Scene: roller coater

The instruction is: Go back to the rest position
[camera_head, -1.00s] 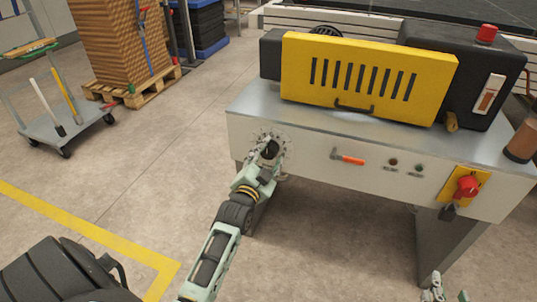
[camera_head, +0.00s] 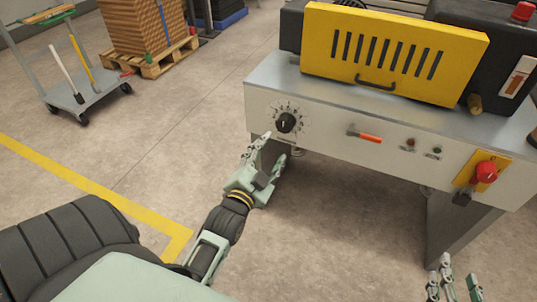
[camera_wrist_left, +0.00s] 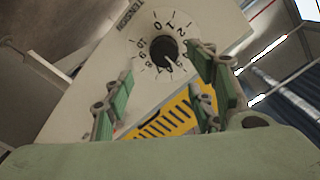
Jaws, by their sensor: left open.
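My left gripper (camera_head: 271,152) is open and empty, just below and left of the black dial knob (camera_head: 286,122) on the front panel of the roller coater (camera_head: 330,145). It is apart from the knob. In the left wrist view the knob (camera_wrist_left: 164,52) with its numbered scale shows beyond the spread fingers (camera_wrist_left: 160,95). My right gripper (camera_head: 456,280) shows only partly at the bottom right edge, with its fingers apart and nothing seen between them.
The machine has a yellow guard (camera_head: 390,55), an orange-handled lever (camera_head: 364,134) and a red switch (camera_head: 486,172). A grey trolley (camera_head: 90,92) and a pallet of boxes (camera_head: 150,60) stand at the back left. The floor between them and the machine is clear.

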